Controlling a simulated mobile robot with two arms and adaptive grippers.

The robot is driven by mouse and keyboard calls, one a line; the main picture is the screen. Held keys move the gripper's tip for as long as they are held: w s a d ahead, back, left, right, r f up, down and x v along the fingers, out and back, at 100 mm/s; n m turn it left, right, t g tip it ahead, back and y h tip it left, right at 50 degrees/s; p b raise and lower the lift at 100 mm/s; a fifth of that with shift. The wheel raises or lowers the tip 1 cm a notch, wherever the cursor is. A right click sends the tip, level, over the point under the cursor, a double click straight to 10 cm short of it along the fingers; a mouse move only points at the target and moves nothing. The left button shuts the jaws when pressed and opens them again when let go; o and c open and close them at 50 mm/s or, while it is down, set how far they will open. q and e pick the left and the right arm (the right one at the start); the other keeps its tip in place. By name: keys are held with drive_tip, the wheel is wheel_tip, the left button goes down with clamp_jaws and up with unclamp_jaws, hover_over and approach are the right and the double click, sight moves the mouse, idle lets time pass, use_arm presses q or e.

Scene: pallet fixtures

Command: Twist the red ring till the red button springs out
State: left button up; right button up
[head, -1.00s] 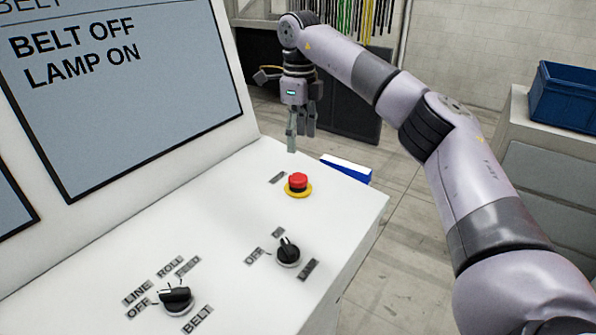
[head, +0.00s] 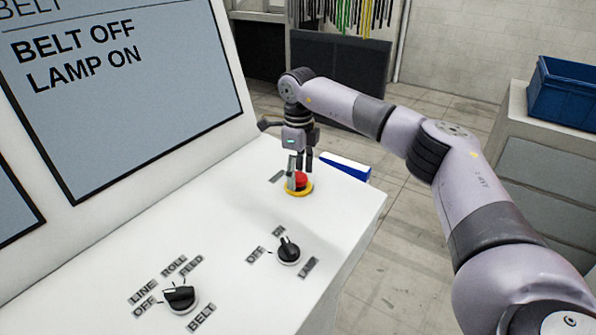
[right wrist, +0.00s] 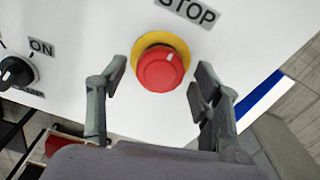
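The red button (head: 301,180) sits on a yellow disc (head: 305,192) on the white sloped panel. In the right wrist view the red button (right wrist: 160,69) shows as a round red head over the yellow disc (right wrist: 152,40), near a STOP label. My right gripper (head: 299,172) is above the button, pointing down. In the right wrist view its fingers (right wrist: 158,80) are open, one on each side of the red head, with gaps and no clear touch. Whether the head is pressed in cannot be told. My left gripper is not in view.
A lamp knob (head: 288,250) and a belt selector knob (head: 180,297) stand nearer on the panel (head: 225,235). A screen (head: 130,85) reading BELT OFF, LAMP ON rises behind. A blue bin (head: 566,93) stands on a cabinet at right.

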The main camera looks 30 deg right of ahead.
drive_tip(key=c, duration=1)
drive_tip(key=shift+c, duration=0.3)
drive_tip(key=shift+r+m, duration=0.1)
drive_tip(key=shift+m, duration=2.7)
drive_tip(key=o, duration=1.2)
